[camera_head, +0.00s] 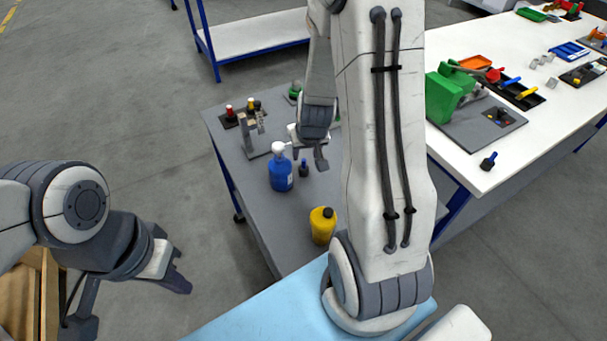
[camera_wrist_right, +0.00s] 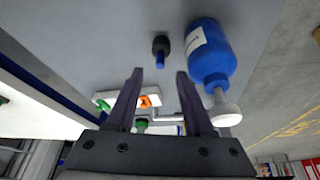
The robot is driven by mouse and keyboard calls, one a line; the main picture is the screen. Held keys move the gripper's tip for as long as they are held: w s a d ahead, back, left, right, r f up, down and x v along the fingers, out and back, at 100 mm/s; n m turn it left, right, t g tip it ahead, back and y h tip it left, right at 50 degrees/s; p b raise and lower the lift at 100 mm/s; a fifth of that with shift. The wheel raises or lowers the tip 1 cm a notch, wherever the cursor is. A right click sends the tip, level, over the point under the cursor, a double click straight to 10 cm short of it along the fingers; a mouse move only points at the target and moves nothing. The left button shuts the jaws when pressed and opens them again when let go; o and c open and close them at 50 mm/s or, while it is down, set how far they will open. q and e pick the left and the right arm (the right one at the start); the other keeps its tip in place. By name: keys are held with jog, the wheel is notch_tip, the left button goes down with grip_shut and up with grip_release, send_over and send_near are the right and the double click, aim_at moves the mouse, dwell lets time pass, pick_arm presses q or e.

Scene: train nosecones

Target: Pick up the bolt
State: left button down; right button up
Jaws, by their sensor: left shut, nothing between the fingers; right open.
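A small bolt with a black head and a blue end (camera_head: 303,168) stands on the grey table, just right of a blue bottle. It also shows in the right wrist view (camera_wrist_right: 160,48), ahead of the fingertips and between their lines. My right gripper (camera_head: 309,158) is open and empty above the bolt, pointing down at the table; its two fingers are also in the right wrist view (camera_wrist_right: 160,75). My left gripper (camera_head: 178,284) is shut and empty, off to the left over the floor. A similar blue and black piece (camera_head: 488,161) stands on the white table at the right.
The blue bottle with white top (camera_head: 281,172) is close beside the bolt; in the right wrist view it (camera_wrist_right: 210,52) lies just right of the fingers. A yellow bottle (camera_head: 322,226) stands nearer me. A metal fixture (camera_head: 252,135) stands behind on the grey table (camera_head: 262,212).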

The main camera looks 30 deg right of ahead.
aim_at(304, 161)
jog(key=b+x, duration=0.2)
jog(key=x, duration=0.2)
jog(key=shift+w+f, duration=0.1)
jog(key=shift+f, duration=0.3)
jog(key=shift+w+d+f, duration=0.1)
jog(key=shift+w+f, duration=0.05)
jog(key=shift+f, duration=0.05)
grip_shut()
